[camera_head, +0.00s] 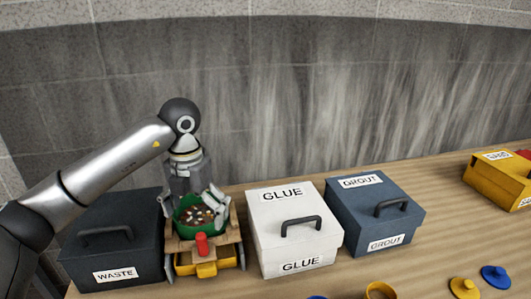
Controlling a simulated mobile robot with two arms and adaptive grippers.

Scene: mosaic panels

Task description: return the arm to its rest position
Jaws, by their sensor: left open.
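My left arm comes in from the left, and its gripper (201,205) points down over a green bowl (185,232) holding small light and brown pieces. The gripper is open, with its fingers at the bowl's rim; I cannot tell whether they touch it. The bowl sits on a small wooden stand (232,236) with a red knob (202,245) and a yellow part (195,265) at its front. My right gripper is not in view.
A black WASTE box (115,258) stands left of the stand. A white GLUE box (290,240) and a blue-grey GROUT box (370,215) stand to its right. A yellow box (495,185) is at the far right. Yellow (464,287) and blue (496,276) knobbed pieces lie at the front right.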

